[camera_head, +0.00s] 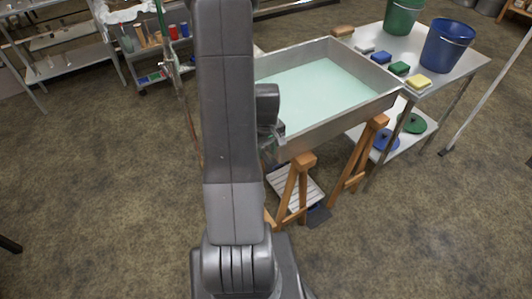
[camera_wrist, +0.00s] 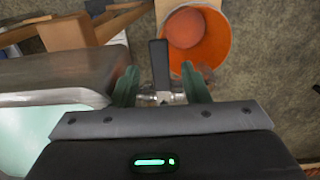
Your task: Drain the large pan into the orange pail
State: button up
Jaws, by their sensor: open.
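The large pan (camera_head: 345,114) is a metal tray of pale green liquid on a wooden trestle. Its metal side (camera_wrist: 65,72) fills the left of the wrist view. A valve with a dark upright lever (camera_wrist: 159,62) and a silver body (camera_wrist: 162,97) sits beside the pan's wall. My gripper (camera_wrist: 160,87) is open, with its two green fingers on either side of the valve and a gap to the lever. The orange pail (camera_wrist: 222,45) stands below and beyond the valve and looks empty. My arm hides the pail in the head view.
A metal table at the right holds a blue bucket (camera_head: 446,47), a green bucket (camera_head: 403,16) and several coloured blocks. Wooden trestle legs (camera_head: 297,185) stand under the pan. A shelf cart (camera_head: 160,72) is at the back left.

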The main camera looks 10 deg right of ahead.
jog(key=shift+f, duration=0.6)
grip_shut()
